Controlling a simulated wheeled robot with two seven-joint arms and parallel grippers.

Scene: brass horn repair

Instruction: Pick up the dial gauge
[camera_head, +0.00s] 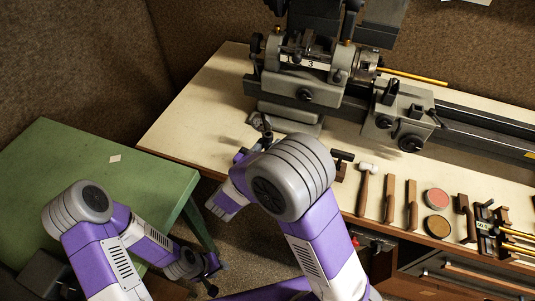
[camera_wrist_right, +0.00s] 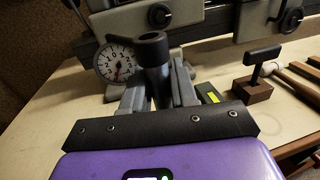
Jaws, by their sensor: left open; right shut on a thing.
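The dial gauge shows a white numbered dial (camera_wrist_right: 118,62) on the left and a dark post with a side arm (camera_wrist_right: 152,58) reaching over toward the dial. My right gripper (camera_wrist_right: 157,92) is shut on the dark post, with a grey finger on either side of it. In the head view the gauge (camera_head: 255,119) is small, at the bench's front left below the lathe, and my right arm partly hides it. I cannot tell whether its base touches the bench. My left gripper (camera_head: 217,278) is open and empty, low beside the green table.
The lathe (camera_head: 305,85) stands close behind the gauge. To the right on the pale bench (camera_head: 190,120) are a hammer (camera_head: 364,185), wooden-handled tools, two round tins and a rack of rods. The green table (camera_head: 75,165) at left holds only a small pale scrap in its visible part.

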